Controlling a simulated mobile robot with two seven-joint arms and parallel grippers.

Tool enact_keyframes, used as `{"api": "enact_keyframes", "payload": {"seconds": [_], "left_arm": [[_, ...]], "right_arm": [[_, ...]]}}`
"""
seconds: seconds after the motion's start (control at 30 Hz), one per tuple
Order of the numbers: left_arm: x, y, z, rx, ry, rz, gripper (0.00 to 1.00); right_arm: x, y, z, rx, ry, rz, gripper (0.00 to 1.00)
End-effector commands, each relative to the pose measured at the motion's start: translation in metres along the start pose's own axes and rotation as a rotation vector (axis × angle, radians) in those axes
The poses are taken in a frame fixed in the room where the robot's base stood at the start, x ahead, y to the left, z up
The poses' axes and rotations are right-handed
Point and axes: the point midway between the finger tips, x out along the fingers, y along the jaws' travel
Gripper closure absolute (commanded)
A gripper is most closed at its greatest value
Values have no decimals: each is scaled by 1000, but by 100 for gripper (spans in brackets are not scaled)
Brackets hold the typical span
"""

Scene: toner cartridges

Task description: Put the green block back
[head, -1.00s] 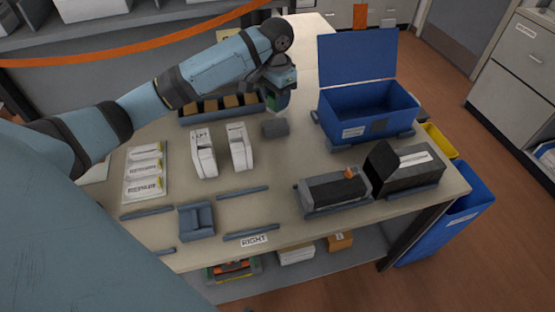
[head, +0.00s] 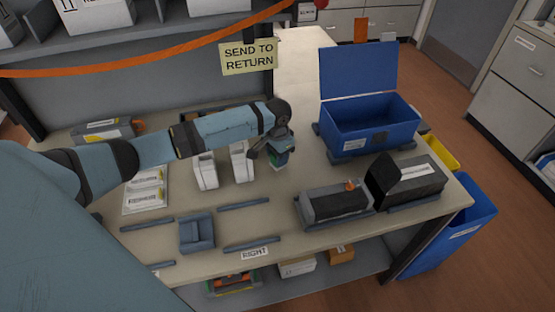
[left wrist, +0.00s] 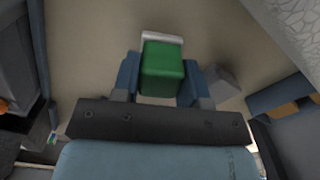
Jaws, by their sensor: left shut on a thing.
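My left gripper (head: 275,150) is shut on the green block (head: 279,159), low over the table behind the two dark machines. In the left wrist view, the green block (left wrist: 163,68) sits between the two blue fingers of my left gripper (left wrist: 160,80). A pale strip shows along the block's far edge. A small grey block (left wrist: 223,82) lies beside the right-hand finger in that view. I cannot tell whether the green block touches the table. My right gripper is not in view.
Two white cartons (head: 205,172) stand left of the gripper. An open blue bin (head: 360,138) stands at the back right. Two dark machines (head: 335,204) are at the front right. A blue-grey cradle (head: 196,234) sits at the front. Bare table lies right of the gripper.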

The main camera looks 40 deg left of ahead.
Motion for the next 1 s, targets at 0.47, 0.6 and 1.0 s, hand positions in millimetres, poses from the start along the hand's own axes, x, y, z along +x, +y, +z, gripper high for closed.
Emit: {"api": "enact_keyframes", "payload": {"seconds": [0.47, 0.6, 1.0], "left_arm": [[23, 0, 0, -1, 0, 0, 82], [24, 0, 0, 0, 1, -1, 39], [17, 0, 0, 1, 1, -1, 34]], "right_arm": [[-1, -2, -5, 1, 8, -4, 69], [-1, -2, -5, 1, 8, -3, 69], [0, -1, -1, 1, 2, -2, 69]]}}
